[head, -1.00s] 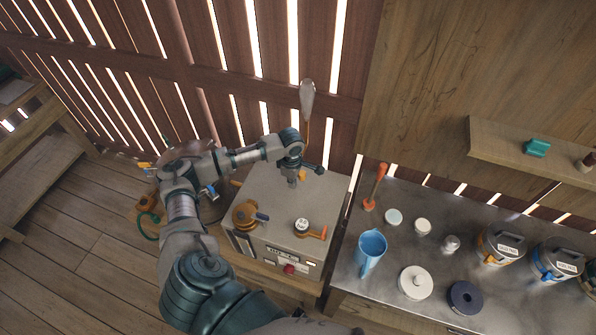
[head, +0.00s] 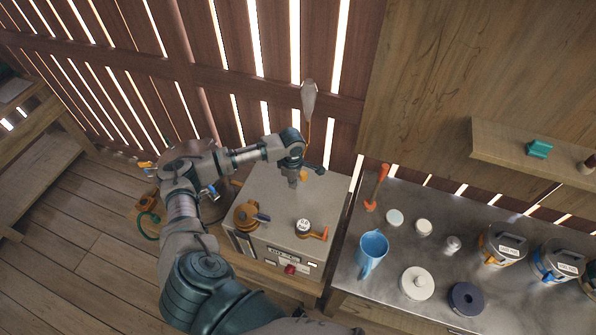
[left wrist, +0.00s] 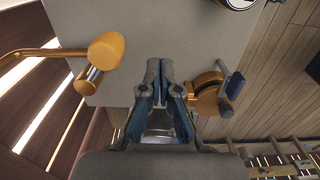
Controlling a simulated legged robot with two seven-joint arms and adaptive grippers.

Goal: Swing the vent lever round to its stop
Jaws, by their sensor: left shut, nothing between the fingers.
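The grey metal box (head: 265,190) carries an orange round hub with a blue-grey lever handle (head: 247,215) at its left front, probably the vent lever. The handle points right in the head view. My left gripper (head: 293,183) is shut and empty, pointing down over the back part of the box. In the left wrist view the shut fingertips (left wrist: 161,93) lie left of the orange hub (left wrist: 206,92), apart from its blue-grey handle (left wrist: 235,86). An orange rod with a rounded end (left wrist: 106,50) is left of the fingers. My right gripper is not in view.
A white-faced dial with an orange-red pointer (head: 303,227) sits at the box's right front. A red knob (head: 290,269) is on its front. The metal bench (head: 398,246) at right holds a blue jug (head: 371,252), lids and labelled bins. A slatted wall is behind.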

